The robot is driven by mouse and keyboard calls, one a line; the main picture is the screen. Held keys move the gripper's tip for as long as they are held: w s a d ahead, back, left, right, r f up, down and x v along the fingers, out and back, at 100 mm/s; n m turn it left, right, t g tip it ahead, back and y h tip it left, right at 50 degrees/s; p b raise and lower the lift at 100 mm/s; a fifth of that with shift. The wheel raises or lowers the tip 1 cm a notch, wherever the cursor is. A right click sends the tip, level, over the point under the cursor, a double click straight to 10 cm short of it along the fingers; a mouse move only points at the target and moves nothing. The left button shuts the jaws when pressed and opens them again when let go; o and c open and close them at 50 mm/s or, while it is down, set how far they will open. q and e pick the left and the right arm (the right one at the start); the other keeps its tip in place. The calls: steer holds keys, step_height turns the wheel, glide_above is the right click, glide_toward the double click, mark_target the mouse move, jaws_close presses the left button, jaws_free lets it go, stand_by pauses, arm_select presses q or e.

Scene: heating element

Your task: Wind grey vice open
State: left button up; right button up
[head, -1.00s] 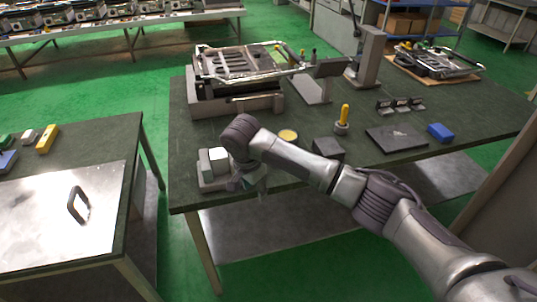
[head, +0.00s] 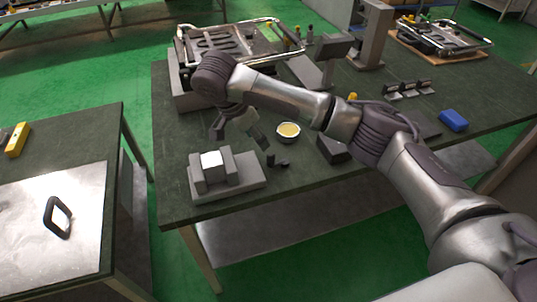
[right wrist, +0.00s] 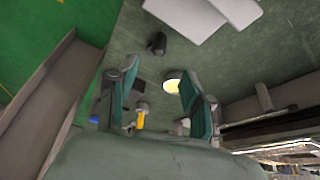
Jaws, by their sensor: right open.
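The grey vice (head: 240,187) sits near the front left corner of the dark green table. A white block (head: 212,160) stands between its jaws. A small dark piece (head: 277,162), perhaps the vice's handle, is just right of it; a dark knob (right wrist: 157,43) shows below the vice (right wrist: 190,14) in the right wrist view. My right gripper (head: 240,132) is above and behind the vice, apart from it. In the right wrist view its two green-padded fingers (right wrist: 157,98) are spread, with nothing between them. My left gripper is out of view.
A round tin with yellow contents (head: 288,131) stands behind the vice to the right. A dark block (head: 332,150), a blue block (head: 453,120) and a metal unit (head: 225,45) are also on the table. A side table (head: 85,195) with a handled metal plate is at left.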

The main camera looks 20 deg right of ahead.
mark_target(269, 155)
steer(key=x, duration=0.6)
steer(key=shift+s, duration=0.15)
steer(key=x, duration=0.4)
steer(key=shift+d+f, duration=0.15)
steer(key=shift+f, duration=0.25)
steer(key=shift+d+f, duration=0.1)
steer(key=shift+f, duration=0.25)
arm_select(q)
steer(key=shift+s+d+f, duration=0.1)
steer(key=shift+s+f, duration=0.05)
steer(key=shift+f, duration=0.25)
